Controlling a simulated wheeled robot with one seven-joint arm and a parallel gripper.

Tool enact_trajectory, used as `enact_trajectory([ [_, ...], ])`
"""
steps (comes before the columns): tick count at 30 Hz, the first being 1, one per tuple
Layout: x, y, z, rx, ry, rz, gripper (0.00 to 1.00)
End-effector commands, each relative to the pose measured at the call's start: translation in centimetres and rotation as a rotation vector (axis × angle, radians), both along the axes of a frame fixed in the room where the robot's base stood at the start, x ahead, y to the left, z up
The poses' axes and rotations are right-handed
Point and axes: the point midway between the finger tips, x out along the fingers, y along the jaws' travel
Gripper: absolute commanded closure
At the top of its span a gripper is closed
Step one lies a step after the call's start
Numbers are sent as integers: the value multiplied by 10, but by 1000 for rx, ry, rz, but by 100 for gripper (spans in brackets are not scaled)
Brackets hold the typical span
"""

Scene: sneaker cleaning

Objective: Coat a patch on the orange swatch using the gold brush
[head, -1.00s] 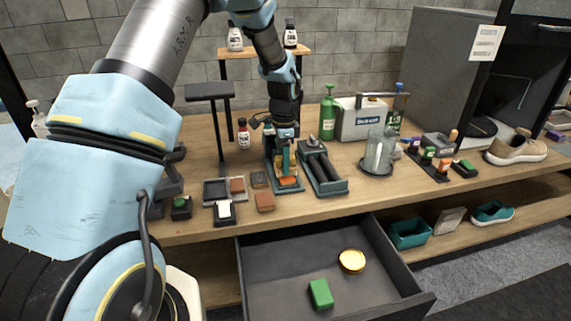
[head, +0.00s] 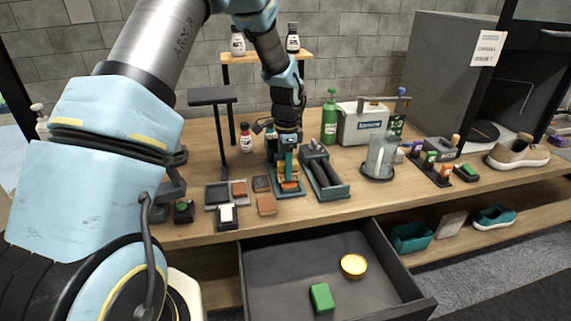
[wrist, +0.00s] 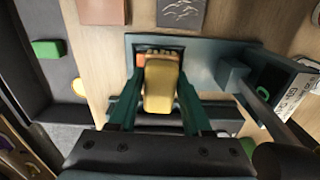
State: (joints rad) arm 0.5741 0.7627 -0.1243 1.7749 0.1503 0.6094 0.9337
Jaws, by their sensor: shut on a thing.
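My gripper (head: 288,168) is shut on the gold brush (wrist: 160,84), which fills the space between the two teal fingers in the wrist view. Its tan bristle end points toward the top of that picture. The orange swatch (head: 290,186) lies in a dark teal holder (head: 293,193) right under the gripper. In the wrist view, a sliver of the orange swatch (wrist: 140,60) shows beside the bristle end, and the brush hides the rest. The bristles appear at or just above the swatch; contact cannot be told.
Brown swatches (head: 266,205) and a grey tray (head: 217,196) lie to the left. A glass jar (head: 380,160) stands further right. The open drawer (head: 280,285) below holds a green block and a gold tin.

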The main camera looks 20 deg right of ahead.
Motion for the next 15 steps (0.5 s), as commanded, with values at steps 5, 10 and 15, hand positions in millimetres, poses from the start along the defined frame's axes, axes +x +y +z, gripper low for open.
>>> enact_trajectory([
  [5,-7,0,-1,0,2,-2,96],
  [10,-22,2,-1,1,3,-2,96],
  [15,-33,3,-3,1,3,-3,96],
])
